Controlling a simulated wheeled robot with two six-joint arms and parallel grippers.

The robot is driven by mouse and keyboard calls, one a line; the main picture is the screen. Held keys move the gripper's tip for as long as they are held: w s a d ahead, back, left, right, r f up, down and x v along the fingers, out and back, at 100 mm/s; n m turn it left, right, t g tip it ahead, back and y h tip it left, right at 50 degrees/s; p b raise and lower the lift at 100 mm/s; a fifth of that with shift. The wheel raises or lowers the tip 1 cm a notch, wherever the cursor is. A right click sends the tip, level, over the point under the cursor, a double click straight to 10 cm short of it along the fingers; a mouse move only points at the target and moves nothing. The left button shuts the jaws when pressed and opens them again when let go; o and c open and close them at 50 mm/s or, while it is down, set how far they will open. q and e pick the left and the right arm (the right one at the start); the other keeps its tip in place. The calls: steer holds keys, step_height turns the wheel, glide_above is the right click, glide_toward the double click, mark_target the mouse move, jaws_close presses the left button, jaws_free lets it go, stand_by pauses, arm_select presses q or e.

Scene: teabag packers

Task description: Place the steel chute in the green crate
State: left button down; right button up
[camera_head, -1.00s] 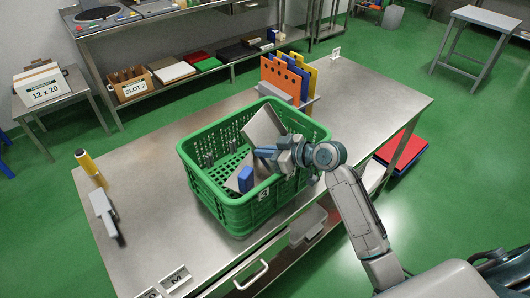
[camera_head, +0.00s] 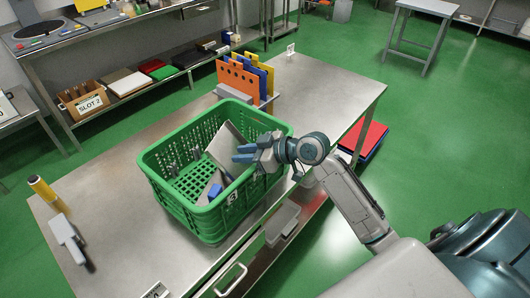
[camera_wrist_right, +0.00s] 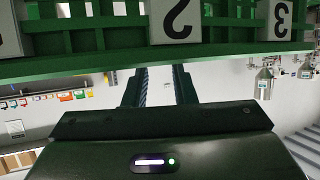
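The steel chute (camera_head: 225,146) is a bent grey sheet inside the green crate (camera_head: 222,218), leaning in its right half. A small blue piece (camera_head: 215,191) shows at its lower front end; I cannot tell whether it belongs to the chute. My right gripper (camera_head: 243,153) is over the crate's right side, close to the chute, with its fingers pointing left. In the right wrist view my right gripper (camera_wrist_right: 160,88) is open, with a clear gap and nothing between the fingers. Part of the chute is hidden behind the fingers. My left gripper is not in view.
The crate stands on a steel table (camera_head: 110,190). Orange, blue and yellow boards (camera_head: 240,80) stand in a rack behind it. A yellow cylinder (camera_head: 45,190) and a grey-white tool (camera_head: 68,238) lie at left. The table's far right is clear.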

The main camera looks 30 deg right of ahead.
steer(key=b+v, duration=0.1)
steer(key=v, duration=0.4)
steer(key=shift+d+r, duration=0.1)
steer(key=shift+v, duration=0.85)
steer(key=shift+r, duration=0.1)
